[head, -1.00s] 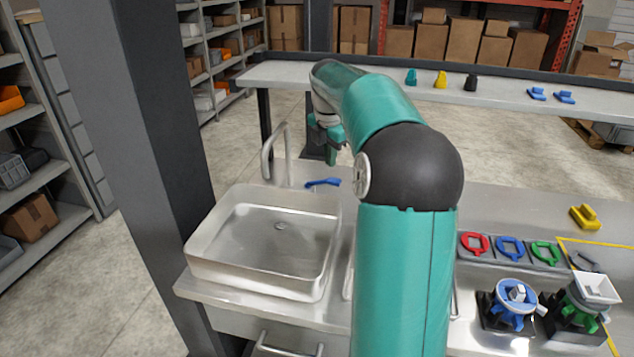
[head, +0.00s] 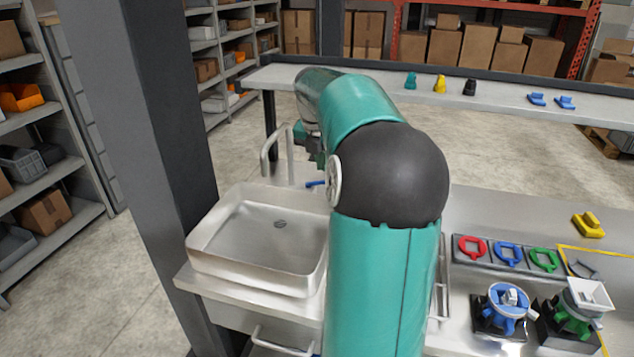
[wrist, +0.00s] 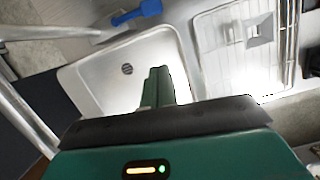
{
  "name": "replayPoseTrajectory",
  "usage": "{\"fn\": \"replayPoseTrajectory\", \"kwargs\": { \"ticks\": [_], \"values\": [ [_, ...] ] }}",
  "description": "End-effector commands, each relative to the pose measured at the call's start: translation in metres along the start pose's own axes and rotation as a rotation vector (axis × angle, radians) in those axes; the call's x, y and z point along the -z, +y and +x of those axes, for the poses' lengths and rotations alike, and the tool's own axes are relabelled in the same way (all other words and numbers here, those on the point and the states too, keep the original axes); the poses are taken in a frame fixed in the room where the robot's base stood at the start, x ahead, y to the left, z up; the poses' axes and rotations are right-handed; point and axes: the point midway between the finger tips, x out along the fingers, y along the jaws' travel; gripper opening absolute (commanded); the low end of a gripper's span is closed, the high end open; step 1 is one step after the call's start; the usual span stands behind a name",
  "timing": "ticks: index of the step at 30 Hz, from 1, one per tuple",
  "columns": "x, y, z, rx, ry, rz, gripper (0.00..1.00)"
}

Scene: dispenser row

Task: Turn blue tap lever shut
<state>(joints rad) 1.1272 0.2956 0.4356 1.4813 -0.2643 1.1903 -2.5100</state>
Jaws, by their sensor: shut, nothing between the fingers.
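The tap (head: 268,157) is a grey metal pipe with a bent spout at the back of the sink. Its blue lever (head: 314,184) is mostly hidden behind my arm in the head view, with only a short piece showing. In the wrist view the blue lever (wrist: 138,12) lies near the top edge, slanting up to the right beside the grey tap parts. My gripper (wrist: 160,78) is shut and empty; in that view its green fingers appear over the sink basin, below the lever and apart from it in the picture. In the head view my gripper is largely hidden by the arm.
To the right are coloured rings (head: 507,253), a blue-topped dispenser (head: 505,308) and a green one (head: 572,318). A shelf (head: 375,95) crosses behind.

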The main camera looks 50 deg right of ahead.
Motion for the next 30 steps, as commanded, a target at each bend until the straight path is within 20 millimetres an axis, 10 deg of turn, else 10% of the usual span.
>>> {"fn": "replayPoseTrajectory", "kwargs": {
  "ticks": [8,23,30],
  "values": [
    [-0.003,-0.011,0.011,0.007,-0.001,-0.004,0.00],
    [-0.004,-0.011,0.104,0.006,0.001,-0.002,0.00],
    [-0.036,-0.010,0.110,0.004,-0.003,-0.002,0.00]
  ]
}}
